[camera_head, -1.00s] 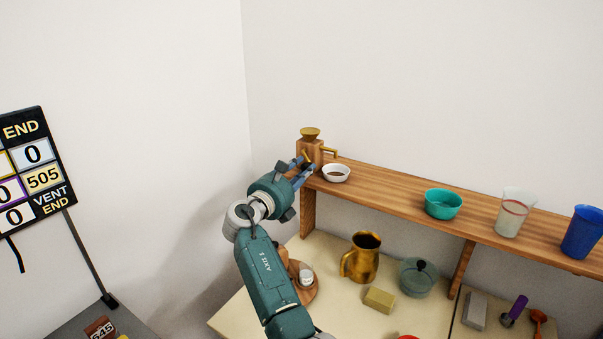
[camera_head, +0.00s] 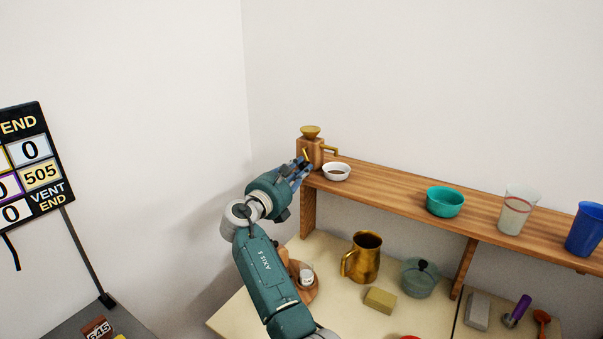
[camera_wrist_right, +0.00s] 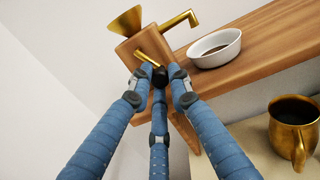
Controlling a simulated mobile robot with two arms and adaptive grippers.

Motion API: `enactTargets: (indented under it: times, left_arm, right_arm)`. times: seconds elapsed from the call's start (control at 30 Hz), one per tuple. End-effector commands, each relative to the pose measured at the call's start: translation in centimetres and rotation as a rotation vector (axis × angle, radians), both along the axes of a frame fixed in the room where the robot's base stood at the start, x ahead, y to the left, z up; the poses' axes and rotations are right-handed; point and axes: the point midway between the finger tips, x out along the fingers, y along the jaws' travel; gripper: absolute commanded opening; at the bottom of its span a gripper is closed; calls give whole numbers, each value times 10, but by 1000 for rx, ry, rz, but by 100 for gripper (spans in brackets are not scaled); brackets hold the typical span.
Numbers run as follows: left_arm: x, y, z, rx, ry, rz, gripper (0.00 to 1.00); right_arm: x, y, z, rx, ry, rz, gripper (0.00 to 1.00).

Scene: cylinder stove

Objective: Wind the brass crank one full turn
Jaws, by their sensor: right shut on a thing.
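The wooden grinder (camera_head: 317,148) stands at the left end of the shelf, with a brass funnel (camera_head: 311,131) on top and a brass spout pointing right. Its brass crank (camera_wrist_right: 145,61) is on the front face and ends in a dark knob (camera_wrist_right: 160,76). My right gripper (camera_head: 301,167) is at the front of the grinder. In the wrist view its blue fingers (camera_wrist_right: 160,85) close around the dark knob, partly hiding it. In the head view the knob is hidden behind the fingers. My left gripper is not in view.
A white bowl (camera_head: 336,172) with brown contents stands close right of the grinder on the shelf (camera_head: 400,192). A teal bowl (camera_head: 445,202), a clear cup and a blue cup stand farther right. A brass jug (camera_head: 366,258) and a lidded glass pot (camera_head: 419,278) are below.

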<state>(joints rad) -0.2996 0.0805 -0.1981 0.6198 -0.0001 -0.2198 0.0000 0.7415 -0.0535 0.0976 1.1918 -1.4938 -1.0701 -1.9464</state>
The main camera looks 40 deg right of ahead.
Motion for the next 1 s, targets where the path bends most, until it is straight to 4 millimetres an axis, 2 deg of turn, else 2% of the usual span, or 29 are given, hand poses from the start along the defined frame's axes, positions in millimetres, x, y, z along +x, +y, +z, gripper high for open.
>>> enactTargets:
  times: [0.1, 0.5, 1.0]
  left_arm:
    - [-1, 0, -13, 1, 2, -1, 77]
    - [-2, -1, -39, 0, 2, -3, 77]
    - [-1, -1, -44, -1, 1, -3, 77]
  right_arm:
    - [4, 2, -2, 30, -88, 2, 0]
    - [12, 5, -3, 126, -317, 2, 0]
    - [15, 6, -1, 154, -386, 1, 0]
